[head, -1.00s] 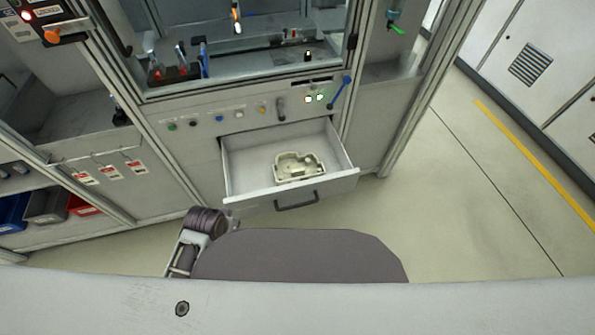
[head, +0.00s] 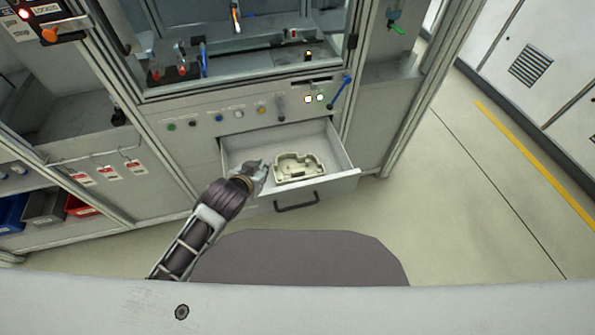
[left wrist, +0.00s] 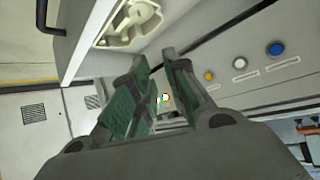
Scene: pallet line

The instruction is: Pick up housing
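The housing (head: 299,167) is a pale, cream-coloured cast part lying in an open drawer (head: 340,181) under the workstation's control panel. It also shows in the left wrist view (left wrist: 128,25), near the top, partly cut off by the frame edge. My left gripper (head: 262,168) is over the left side of the drawer, to the left of the housing and apart from it. In the left wrist view its two green-padded fingers (left wrist: 160,92) stand apart with nothing between them. My right gripper is in neither view.
The drawer has raised walls and a dark front handle (head: 297,201). Above it is a panel with coloured buttons (head: 219,118). Red tags (head: 109,172) hang at the left above bins (head: 46,206). The floor at the right is clear.

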